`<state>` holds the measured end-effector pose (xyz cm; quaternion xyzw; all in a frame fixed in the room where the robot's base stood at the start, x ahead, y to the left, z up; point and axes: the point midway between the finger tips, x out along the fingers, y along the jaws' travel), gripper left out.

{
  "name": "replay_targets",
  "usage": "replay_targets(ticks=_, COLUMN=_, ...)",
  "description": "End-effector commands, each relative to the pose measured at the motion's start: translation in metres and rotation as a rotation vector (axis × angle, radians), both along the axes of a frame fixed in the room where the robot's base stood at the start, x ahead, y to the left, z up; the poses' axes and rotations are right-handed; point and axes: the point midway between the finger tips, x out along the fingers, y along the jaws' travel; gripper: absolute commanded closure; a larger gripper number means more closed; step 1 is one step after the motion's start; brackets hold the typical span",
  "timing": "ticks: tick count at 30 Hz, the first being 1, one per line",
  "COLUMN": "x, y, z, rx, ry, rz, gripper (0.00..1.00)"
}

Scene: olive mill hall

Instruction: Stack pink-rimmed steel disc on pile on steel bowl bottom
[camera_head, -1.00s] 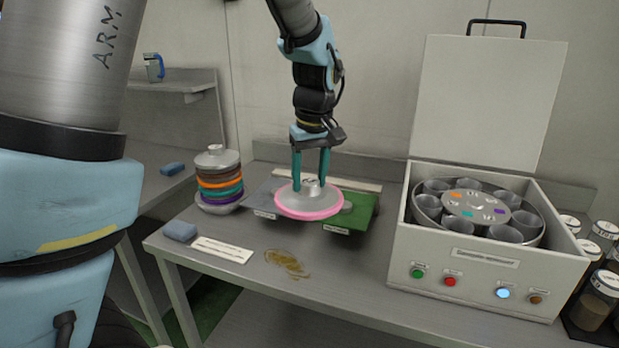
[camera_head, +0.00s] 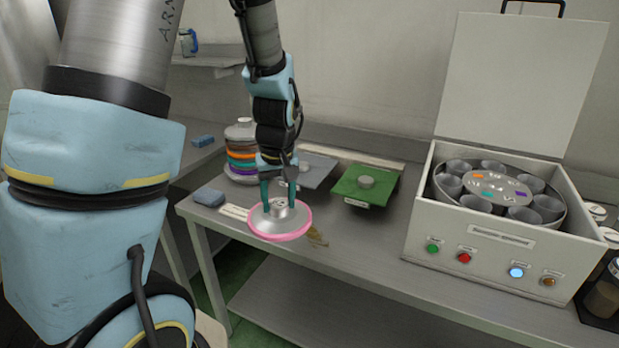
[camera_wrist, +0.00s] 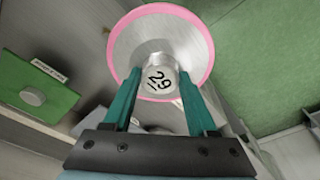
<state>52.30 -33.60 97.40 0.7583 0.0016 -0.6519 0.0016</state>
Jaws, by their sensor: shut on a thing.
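The pink-rimmed steel disc (camera_head: 280,223) hangs level in the air near the front edge of the table. My gripper (camera_head: 279,200) is shut on its central knob. In the wrist view the disc (camera_wrist: 190,40) shows its knob marked "2.9" between my gripper's teal fingers (camera_wrist: 158,88). The pile (camera_head: 240,157) stands at the back left of the table, with orange, brown, teal and purple rims and a steel piece on top. My arm partly covers it. The steel bowl bottom (camera_head: 238,178) shows only in part under the pile.
A green mat (camera_head: 378,188) with a small knob and a grey mat (camera_head: 318,172) lie behind. A blue-grey sponge (camera_head: 208,196) and a white label (camera_head: 233,212) lie at the left. The open centrifuge box (camera_head: 490,240) fills the right side. A brown smear (camera_head: 318,238) marks the table.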

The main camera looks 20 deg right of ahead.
Motion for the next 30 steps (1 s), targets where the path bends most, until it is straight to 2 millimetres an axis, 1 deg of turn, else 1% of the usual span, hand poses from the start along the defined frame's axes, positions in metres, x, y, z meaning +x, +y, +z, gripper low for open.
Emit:
replay_targets(ticks=1, x=0.003, y=0.023, z=-0.016, rx=0.006, ry=0.008, rz=0.015, gripper=0.62)
replay_targets(ticks=3, x=0.007, y=0.048, z=-0.035, rx=0.005, ry=0.009, rz=0.015, gripper=0.62)
replay_targets(ticks=6, x=0.013, y=0.080, z=-0.061, rx=0.003, ry=0.009, rz=0.012, gripper=0.62)
replay_targets(ticks=9, x=0.019, y=0.107, z=-0.082, rx=0.002, ry=0.006, rz=0.008, gripper=0.62)
replay_targets(ticks=12, x=0.024, y=0.129, z=-0.100, rx=0.001, ry=0.005, rz=0.004, gripper=0.62)
replay_targets(ticks=18, x=0.031, y=0.165, z=-0.129, rx=0.000, ry=0.004, rz=0.002, gripper=0.62)
replay_targets(ticks=26, x=0.039, y=0.207, z=-0.162, rx=0.000, ry=0.003, rz=0.000, gripper=0.62)
replay_targets(ticks=30, x=0.042, y=0.207, z=-0.161, rx=0.003, ry=-0.005, rz=-0.009, gripper=0.62)
